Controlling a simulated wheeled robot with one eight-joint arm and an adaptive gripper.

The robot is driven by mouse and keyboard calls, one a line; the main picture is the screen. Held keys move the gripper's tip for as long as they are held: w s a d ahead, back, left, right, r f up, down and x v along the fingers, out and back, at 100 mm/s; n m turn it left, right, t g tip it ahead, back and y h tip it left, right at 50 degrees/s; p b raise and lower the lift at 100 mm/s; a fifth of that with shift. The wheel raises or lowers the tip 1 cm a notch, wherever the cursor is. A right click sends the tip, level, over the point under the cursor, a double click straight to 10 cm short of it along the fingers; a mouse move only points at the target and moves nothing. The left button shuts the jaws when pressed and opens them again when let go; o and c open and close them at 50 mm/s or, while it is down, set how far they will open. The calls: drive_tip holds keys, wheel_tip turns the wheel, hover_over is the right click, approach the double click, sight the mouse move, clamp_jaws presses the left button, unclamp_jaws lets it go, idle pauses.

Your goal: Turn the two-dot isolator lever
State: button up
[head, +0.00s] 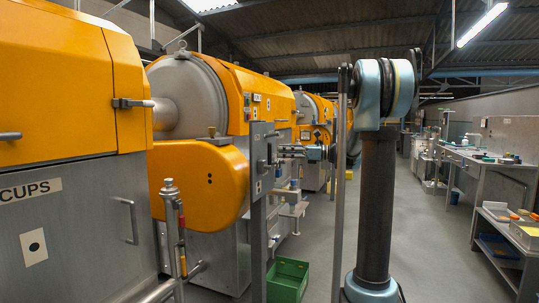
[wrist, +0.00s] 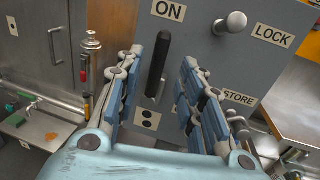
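The isolator lever is a black handle (wrist: 160,62), standing nearly upright on a grey panel (wrist: 205,65) in the wrist view. Its upper end is just below the ON label (wrist: 168,11). A plate with two black dots (wrist: 147,119) is below it. My gripper (wrist: 175,52) is open, with blue-padded fingers on either side of the lever in the picture. I cannot tell whether either finger touches it. In the head view my gripper (head: 292,151) is close to the post-mounted panel (head: 259,140); the lever is not clear there.
A silver knob (wrist: 232,22) projects from the panel near the LOCK label (wrist: 272,33). A STORE label (wrist: 238,97) is lower right. A spray-can-like cylinder (wrist: 91,52) is at the left. A green crate (head: 288,280) lies on the floor; the aisle (head: 430,230) at right is clear.

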sight(270, 164)
drive_tip(key=a, duration=0.4)
drive_tip(key=w+a, duration=0.1)
drive_tip(key=a, duration=0.1)
drive_tip(key=shift+a, duration=0.25)
clamp_jaws()
